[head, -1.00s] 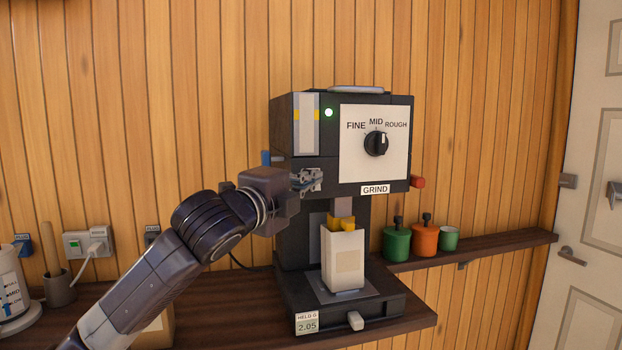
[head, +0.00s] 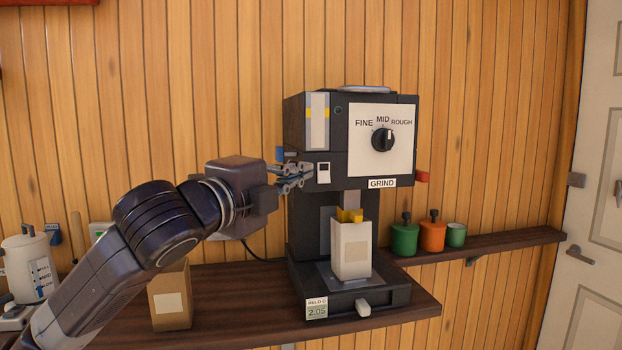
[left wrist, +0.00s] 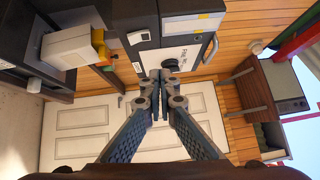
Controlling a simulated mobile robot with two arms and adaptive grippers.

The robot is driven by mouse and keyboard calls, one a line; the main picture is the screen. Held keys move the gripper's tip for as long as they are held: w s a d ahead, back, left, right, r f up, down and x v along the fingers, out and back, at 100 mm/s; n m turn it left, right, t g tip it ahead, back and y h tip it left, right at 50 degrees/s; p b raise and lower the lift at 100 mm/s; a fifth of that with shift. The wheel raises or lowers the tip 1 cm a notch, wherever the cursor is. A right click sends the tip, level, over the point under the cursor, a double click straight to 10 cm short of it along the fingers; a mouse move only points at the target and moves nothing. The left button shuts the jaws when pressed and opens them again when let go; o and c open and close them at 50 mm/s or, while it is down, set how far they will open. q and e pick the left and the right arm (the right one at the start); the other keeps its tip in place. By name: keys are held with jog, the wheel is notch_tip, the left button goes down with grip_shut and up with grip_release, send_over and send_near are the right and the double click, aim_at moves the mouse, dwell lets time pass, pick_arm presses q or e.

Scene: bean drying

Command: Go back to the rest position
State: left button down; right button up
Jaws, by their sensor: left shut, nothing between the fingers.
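My left gripper (head: 306,174) is shut and empty. In the head view it is beside the left part of the black grinder (head: 350,238), just left of a white switch (head: 323,173). I cannot tell whether it touches the housing. In the left wrist view the closed fingertips (left wrist: 160,80) meet below the grinder's dial panel. The dial (head: 383,139) points near MID, and the indicator light (head: 338,111) is dark. A white bag (head: 351,256) stands upright under the yellow spout (head: 350,215). My right gripper is out of view.
A brown bag (head: 170,300) stands on the dark shelf (head: 235,285) behind my left arm. A white kettle-like container (head: 27,268) is at far left. Green and orange canisters (head: 432,236) and a green cup (head: 456,235) stand right of the grinder. A white door (head: 605,200) is at far right.

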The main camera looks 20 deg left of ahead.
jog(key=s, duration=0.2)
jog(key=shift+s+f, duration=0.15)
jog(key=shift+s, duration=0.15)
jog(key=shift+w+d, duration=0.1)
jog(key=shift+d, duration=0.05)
